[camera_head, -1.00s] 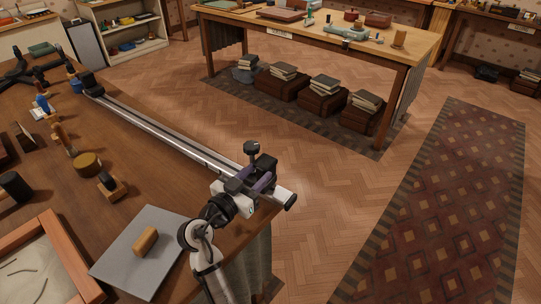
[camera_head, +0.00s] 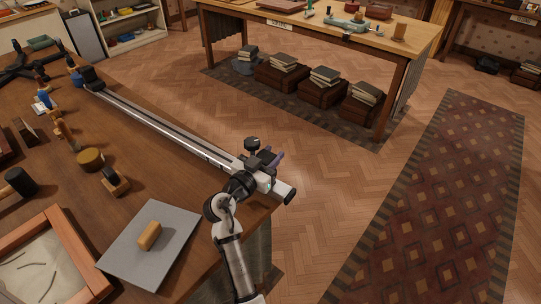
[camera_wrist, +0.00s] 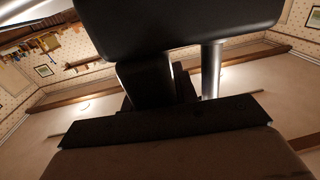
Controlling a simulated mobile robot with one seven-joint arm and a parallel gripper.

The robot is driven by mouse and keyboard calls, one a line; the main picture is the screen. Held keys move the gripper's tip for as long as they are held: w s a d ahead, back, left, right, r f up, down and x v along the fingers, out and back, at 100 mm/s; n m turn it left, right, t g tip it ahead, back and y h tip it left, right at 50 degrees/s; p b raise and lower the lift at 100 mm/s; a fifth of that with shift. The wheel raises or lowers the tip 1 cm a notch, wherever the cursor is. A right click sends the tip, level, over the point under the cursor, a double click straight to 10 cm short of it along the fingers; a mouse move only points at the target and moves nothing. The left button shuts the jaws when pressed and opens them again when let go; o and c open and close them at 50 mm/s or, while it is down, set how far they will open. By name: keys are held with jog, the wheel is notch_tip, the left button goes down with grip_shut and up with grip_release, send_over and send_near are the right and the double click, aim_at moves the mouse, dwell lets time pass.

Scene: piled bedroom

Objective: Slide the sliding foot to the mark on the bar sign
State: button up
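The long metal bar (camera_head: 165,127) lies along the desk's right edge, from a black end piece at the far left to a dark end at the near right. The sliding foot (camera_head: 252,145), with a round black knob on top, appears to be near the bar's near right end. The wrist view shows dark blocks close up and a metal rod (camera_wrist: 211,70). I cannot make out the mark or any sign on the bar.
On the desk, a grey board (camera_head: 125,258) holds a wooden block (camera_head: 150,235). A sand tray (camera_head: 78,252) and several small tools lie left of the bar. A second table (camera_head: 420,32) stands across the open floor, with a patterned rug (camera_head: 440,200) at right.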

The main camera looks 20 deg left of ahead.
grip_shut()
jog(key=shift+w+a+f+b, duration=0.1)
jog(key=shift+a+f+b, duration=0.1)
jog(key=shift+a+b, duration=0.25)
jog(key=shift+w+a+b, duration=0.2)
jog(key=shift+a+b, duration=0.55)
jog(key=shift+b, duration=0.15)
jog(key=shift+w+a+r, duration=0.1)
jog(key=shift+a+r, duration=0.05)
jog(key=shift+a, duration=0.1)
jog(key=o, duration=0.7)
grip_release()
jog(key=shift+c, duration=0.2)
